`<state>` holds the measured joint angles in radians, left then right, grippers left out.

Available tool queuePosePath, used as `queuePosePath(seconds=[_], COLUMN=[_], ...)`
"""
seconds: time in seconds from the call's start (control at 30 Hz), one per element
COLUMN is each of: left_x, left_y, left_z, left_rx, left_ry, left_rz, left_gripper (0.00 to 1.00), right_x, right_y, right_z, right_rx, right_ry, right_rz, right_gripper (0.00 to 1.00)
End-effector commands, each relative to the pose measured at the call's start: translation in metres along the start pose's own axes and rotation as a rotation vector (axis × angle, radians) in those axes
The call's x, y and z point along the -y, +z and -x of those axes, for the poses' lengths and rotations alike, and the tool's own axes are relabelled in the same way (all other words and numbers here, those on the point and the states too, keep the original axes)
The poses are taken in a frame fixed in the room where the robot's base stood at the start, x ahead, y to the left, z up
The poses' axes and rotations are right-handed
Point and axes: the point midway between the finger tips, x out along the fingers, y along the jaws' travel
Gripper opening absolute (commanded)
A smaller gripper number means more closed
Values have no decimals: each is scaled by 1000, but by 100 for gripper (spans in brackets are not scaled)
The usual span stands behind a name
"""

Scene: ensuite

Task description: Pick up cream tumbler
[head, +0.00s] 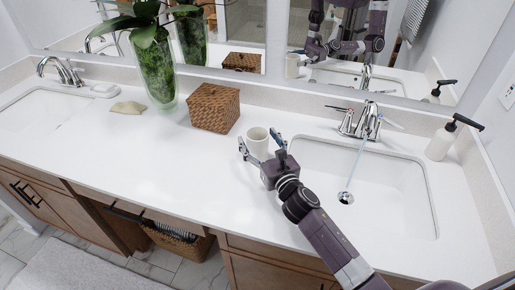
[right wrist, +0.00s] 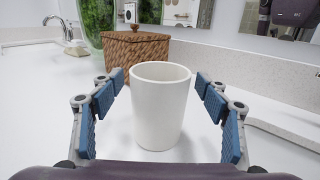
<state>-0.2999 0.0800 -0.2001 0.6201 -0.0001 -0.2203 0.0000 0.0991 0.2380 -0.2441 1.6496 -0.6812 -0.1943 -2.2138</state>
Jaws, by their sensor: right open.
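The cream tumbler (head: 258,141) stands upright on the white counter, left of the right-hand sink. It also shows large in the right wrist view (right wrist: 160,108), between the blue pads of my open right gripper. In the head view my right gripper (head: 262,146) has its fingers on either side of the tumbler. A gap shows between the tumbler and the pads on both sides, so it is not gripped. My left gripper is not in view, apart from any part of me in the mirror.
A woven lidded box (head: 214,108) stands close behind and left of the tumbler. A glass vase (head: 157,75) with a plant is farther left. The right sink (head: 400,190) has its faucet (head: 366,120) running. A soap dispenser (head: 440,142) stands at right. The counter's front middle (head: 165,160) is clear.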

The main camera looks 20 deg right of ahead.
Motion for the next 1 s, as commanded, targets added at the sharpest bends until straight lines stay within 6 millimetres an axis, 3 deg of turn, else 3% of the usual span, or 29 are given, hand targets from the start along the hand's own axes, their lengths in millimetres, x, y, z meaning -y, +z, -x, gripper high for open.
queuePosePath(seconds=[0.33,0.9,1.0], left_x=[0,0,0], left_y=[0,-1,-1], left_z=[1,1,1], left_rx=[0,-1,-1], left_ry=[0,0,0], left_rz=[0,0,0], left_gripper=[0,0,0], right_x=[0,0,0], right_y=[0,0,1], right_z=[-7,-7,-7], right_rx=[0,0,2], right_ry=[1,1,1], right_rz=[-1,0,0], right_gripper=[68,5,3])
